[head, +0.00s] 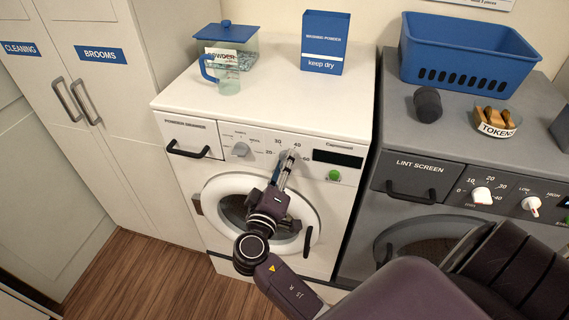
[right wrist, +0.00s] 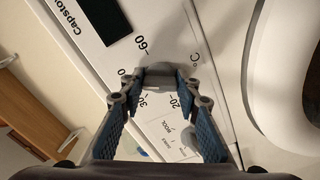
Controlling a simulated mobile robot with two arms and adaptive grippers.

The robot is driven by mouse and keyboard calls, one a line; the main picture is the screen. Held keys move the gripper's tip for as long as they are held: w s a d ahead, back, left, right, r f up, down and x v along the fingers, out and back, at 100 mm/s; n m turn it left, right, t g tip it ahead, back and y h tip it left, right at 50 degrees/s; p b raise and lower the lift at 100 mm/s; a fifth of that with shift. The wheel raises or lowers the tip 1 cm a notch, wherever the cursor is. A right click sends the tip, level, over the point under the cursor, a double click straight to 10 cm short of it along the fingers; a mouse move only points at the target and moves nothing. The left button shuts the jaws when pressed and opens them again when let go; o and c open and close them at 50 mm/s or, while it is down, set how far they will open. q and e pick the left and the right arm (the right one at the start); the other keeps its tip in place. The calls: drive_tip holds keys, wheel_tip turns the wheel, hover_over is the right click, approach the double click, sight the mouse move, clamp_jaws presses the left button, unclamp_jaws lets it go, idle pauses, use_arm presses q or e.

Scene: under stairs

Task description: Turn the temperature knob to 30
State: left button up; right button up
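The temperature knob (head: 288,157) is on the front panel of the white washing machine (head: 335,110), among the marks 20, 30, 40 and 60. It is grey and shows between my fingertips in the right wrist view (right wrist: 160,76). My right gripper (head: 286,168) reaches the panel from below, with one finger on each side of the knob. The fingertips (right wrist: 160,82) appear to touch its sides. The fingers hide much of the knob, and I cannot read where its pointer stands. My left gripper is not in view.
A second knob (head: 240,149) sits left on the panel; a green button (head: 334,175) and dark display (head: 337,159) sit right. The round door (head: 225,200) is below. The grey dryer (head: 420,172) stands at the right. A jug (head: 226,78) and powder box (head: 325,42) stand on the washer.

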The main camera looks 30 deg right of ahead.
drive_tip(key=c, duration=0.5)
drive_tip(key=shift+n, duration=0.3)
drive_tip(key=n+p, duration=0.1)
drive_tip(key=n, duration=0.2)
drive_tip(key=shift+n, duration=0.3)
drive_tip(key=n+p, duration=0.2)
drive_tip(key=n, duration=0.2)
drive_tip(key=shift+r, duration=0.15)
drive_tip(key=shift+n+p, duration=0.75)
drive_tip(key=shift+n, duration=1.15)
drive_tip(key=o, duration=1.2)
drive_tip(key=shift+c, duration=0.2)
